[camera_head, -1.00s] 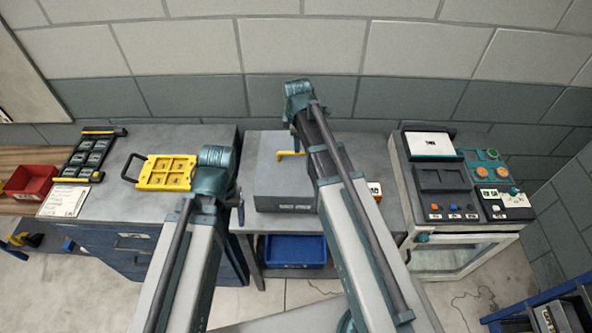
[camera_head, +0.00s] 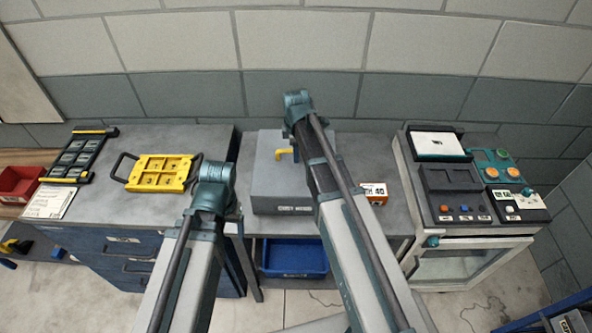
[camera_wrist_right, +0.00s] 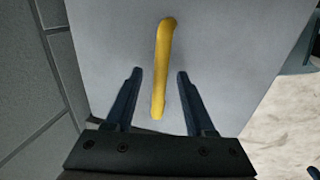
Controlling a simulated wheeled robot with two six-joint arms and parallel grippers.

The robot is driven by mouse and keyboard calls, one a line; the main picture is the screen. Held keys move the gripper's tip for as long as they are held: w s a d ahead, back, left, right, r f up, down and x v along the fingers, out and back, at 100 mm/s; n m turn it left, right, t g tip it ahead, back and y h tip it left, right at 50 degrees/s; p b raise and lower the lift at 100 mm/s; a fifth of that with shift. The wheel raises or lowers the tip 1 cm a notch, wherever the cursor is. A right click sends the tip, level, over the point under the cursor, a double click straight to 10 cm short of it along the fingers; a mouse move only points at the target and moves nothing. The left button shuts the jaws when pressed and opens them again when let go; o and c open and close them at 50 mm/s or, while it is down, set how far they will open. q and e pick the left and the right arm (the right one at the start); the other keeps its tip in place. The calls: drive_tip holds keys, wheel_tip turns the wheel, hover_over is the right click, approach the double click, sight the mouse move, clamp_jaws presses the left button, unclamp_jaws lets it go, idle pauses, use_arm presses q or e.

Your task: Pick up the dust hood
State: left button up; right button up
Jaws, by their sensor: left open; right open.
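The dust hood (camera_head: 265,185) is a grey box with a yellow handle (camera_head: 281,154) on top and a label low on its front. It stands on the middle bench, partly hidden by my right arm. My right gripper (camera_head: 296,152) is open over the hood's top. In the right wrist view, the yellow handle (camera_wrist_right: 161,70) lies between the two open fingers (camera_wrist_right: 158,98), with a gap on either side. The grey top of the hood (camera_wrist_right: 230,50) fills most of that view. My left gripper (camera_head: 238,220) is open and empty in front of the left cabinet's edge; its fingers are mostly hidden.
On the left cabinet lie a yellow mould frame (camera_head: 160,172), a black rack (camera_head: 78,156) and a paper sheet (camera_head: 50,201). A blue bin (camera_head: 294,258) sits below the middle bench. A small orange-and-white box (camera_head: 374,193) stands right of the hood. A machine with buttons (camera_head: 458,190) stands further right.

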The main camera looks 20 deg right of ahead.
drive_tip(key=shift+w+f, duration=0.1)
drive_tip(key=shift+f, duration=0.55)
use_arm(q)
drive_tip(key=shift+f, duration=0.55)
use_arm(e)
drive_tip(key=shift+r, duration=0.1)
clamp_jaws()
use_arm(q)
drive_tip(key=shift+r, duration=0.2)
use_arm(e)
drive_tip(key=shift+r, duration=0.15)
